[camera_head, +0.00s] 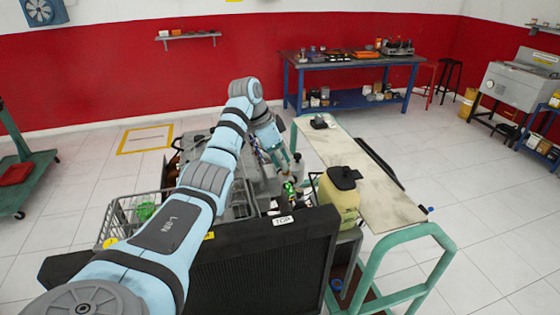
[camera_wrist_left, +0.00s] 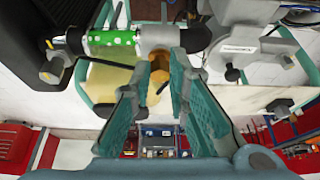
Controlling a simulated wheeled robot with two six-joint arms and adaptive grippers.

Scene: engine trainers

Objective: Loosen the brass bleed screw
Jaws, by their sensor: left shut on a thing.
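My left gripper (camera_head: 286,172) reaches down into the engine trainer, its arm coming in from the left and bending over at the top. In the left wrist view its two teal fingers (camera_wrist_left: 156,82) are shut on the brass bleed screw (camera_wrist_left: 158,68). The brass screw sits just below a grey metal pipe fitting (camera_wrist_left: 160,37), which is joined to a green, white-dotted tube (camera_wrist_left: 112,39). In the head view the screw is too small and too covered to make out. My right gripper is not in view.
A yellow-green tank with a black cap (camera_head: 340,197) and a black radiator (camera_head: 262,262) stand close to the gripper. A teal-framed cart with a pale top (camera_head: 375,190) is on the right. A wire basket (camera_head: 125,222) lies left. White floor is open beyond.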

